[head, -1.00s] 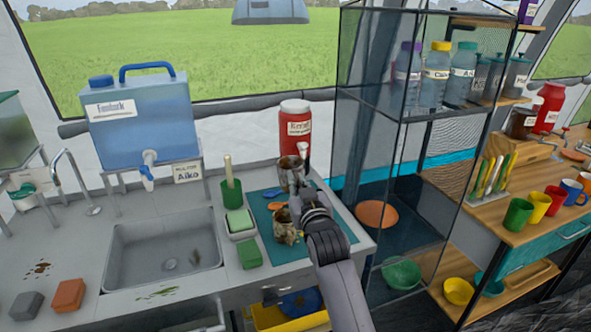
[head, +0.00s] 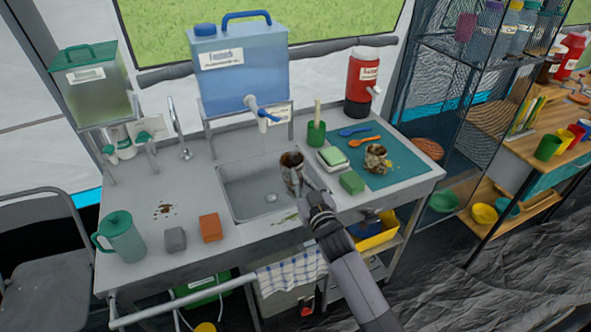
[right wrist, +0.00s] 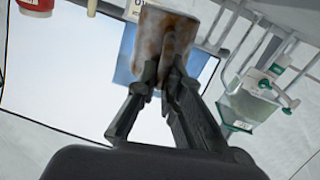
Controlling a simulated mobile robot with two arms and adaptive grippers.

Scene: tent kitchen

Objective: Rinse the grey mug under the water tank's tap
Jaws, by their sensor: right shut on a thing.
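The grey mug (head: 291,165), stained brown, is held in my right gripper (head: 309,190) over the right part of the sink (head: 235,205). The right wrist view also shows the stained mug (right wrist: 168,38) between the fingers of my right gripper (right wrist: 161,78). The blue water tank (head: 238,65) stands on a rack behind the sink. Its tap (head: 262,112) hangs to the left of and farther back than the mug, apart from it. I cannot tell if water flows. My left gripper is out of view.
A second stained mug (head: 377,158) stands on the teal mat (head: 405,168) with a blue and an orange spoon. A green brush holder (head: 316,133), a sponge tray (head: 333,158) and a green block (head: 352,182) stand right of the sink. A teal pitcher (head: 122,238) is at left.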

